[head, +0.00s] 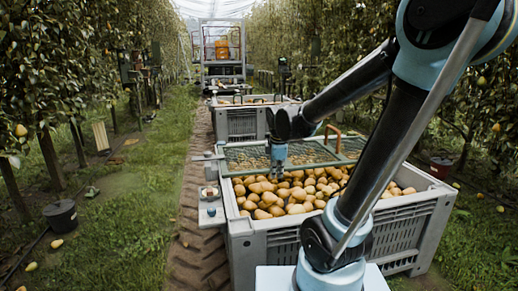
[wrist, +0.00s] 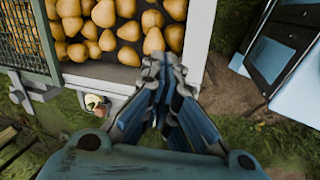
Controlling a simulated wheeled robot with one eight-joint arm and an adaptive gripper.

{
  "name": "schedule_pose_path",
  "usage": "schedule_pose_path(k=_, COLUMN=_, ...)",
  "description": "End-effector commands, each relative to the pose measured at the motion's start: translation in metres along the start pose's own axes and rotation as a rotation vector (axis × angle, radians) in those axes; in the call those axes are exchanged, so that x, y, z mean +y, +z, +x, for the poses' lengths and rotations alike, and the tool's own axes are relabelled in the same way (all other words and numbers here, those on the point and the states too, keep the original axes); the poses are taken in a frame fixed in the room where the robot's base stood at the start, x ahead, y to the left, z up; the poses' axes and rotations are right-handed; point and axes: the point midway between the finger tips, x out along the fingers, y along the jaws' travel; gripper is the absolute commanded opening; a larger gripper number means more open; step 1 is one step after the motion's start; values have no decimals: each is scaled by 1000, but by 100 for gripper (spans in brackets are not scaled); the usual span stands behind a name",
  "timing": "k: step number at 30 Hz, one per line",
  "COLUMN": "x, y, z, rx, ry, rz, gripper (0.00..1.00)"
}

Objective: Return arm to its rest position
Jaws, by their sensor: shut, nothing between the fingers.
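My arm reaches from the right of the head view out over a grey crate (head: 405,225) full of yellow-brown pears (head: 290,192). My gripper (head: 278,176) hangs pointing down near the crate's far left part, by the green mesh lid (head: 245,157). In the wrist view my gripper (wrist: 161,62) has its fingers together and holds nothing. I cannot tell how high the tips are above the rim.
A second crate (head: 240,124) and a machine (head: 222,55) stand farther down the row. A black bucket (head: 61,216) and fallen pears (head: 57,243) lie on the left grass. A reddish bucket (head: 441,166) stands at right. Fruit trees line both sides. The left grass strip (head: 135,215) is mostly clear.

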Motion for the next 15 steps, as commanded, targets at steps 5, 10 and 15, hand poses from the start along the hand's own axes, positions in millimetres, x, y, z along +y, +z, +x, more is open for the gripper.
schedule_pose_path(k=5, x=-38, y=36, z=-9, rx=-9, ry=-15, rz=310, gripper=0)
schedule_pose_path(k=10, x=-74, y=63, z=-13, rx=-18, ry=-29, rz=604, gripper=0)
schedule_pose_path(k=15, x=-111, y=83, z=-12, rx=-29, ry=-40, rz=898, gripper=0)
